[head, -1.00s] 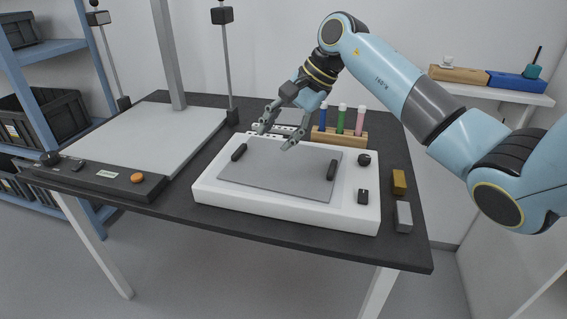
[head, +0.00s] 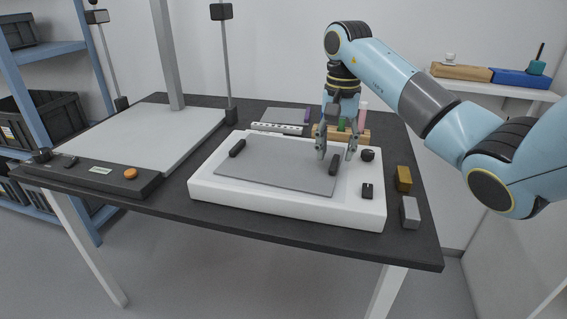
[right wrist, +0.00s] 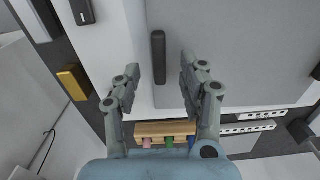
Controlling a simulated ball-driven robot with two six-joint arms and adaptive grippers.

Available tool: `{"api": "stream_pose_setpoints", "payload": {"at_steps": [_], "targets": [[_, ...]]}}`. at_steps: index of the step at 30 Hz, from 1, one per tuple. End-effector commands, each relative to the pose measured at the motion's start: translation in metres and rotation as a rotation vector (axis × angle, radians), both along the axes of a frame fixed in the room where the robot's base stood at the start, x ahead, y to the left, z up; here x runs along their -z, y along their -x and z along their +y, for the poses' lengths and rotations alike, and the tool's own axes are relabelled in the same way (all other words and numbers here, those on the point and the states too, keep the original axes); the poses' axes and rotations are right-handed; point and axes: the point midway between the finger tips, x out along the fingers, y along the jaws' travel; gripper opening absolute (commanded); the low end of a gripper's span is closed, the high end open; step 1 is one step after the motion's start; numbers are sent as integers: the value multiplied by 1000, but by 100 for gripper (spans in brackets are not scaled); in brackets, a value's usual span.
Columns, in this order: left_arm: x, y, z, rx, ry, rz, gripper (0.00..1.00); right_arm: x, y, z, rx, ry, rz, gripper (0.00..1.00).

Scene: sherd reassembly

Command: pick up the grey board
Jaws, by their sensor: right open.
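The grey board (head: 275,165) lies flat on a white box-like base (head: 285,205), with a black bar handle near its left end (head: 237,148) and another near its right end (head: 335,165). My right gripper (head: 336,156) is open and points down over the right handle. In the right wrist view, the open fingers (right wrist: 160,75) stand either side of the line of that handle (right wrist: 158,55), with nothing held. The board (right wrist: 240,45) also shows there. I cannot tell how high the fingertips are above it. My left gripper is out of view.
A wooden rack (head: 350,136) with coloured tubes stands close behind the gripper. Black knobs (head: 367,154) sit on the base's right side. A yellow block (head: 404,178) and a grey block (head: 410,212) lie at the table's right. A pale flat stand (head: 150,135) fills the left.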

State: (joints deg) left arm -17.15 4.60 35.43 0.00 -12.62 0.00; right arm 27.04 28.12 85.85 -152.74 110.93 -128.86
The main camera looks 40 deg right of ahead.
Motion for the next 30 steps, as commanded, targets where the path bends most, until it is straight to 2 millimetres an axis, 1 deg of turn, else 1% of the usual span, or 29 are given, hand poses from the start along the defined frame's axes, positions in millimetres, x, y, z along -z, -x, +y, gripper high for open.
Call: {"api": "stream_pose_setpoints", "payload": {"at_steps": [1,3,6,13,21,23,30], "targets": [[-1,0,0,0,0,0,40,8,2,0,1,-1,3,42],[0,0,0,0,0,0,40,18,1,0,1,-2,3,42],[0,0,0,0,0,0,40,25,1,0,0,-1,0,42],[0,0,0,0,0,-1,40,26,1,0,-1,-1,-1,42],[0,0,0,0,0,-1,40,26,1,0,0,-1,-1,7],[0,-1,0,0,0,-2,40,26,1,0,0,-1,-1,0],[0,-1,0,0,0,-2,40,25,0,0,0,-1,-1,0]]}}
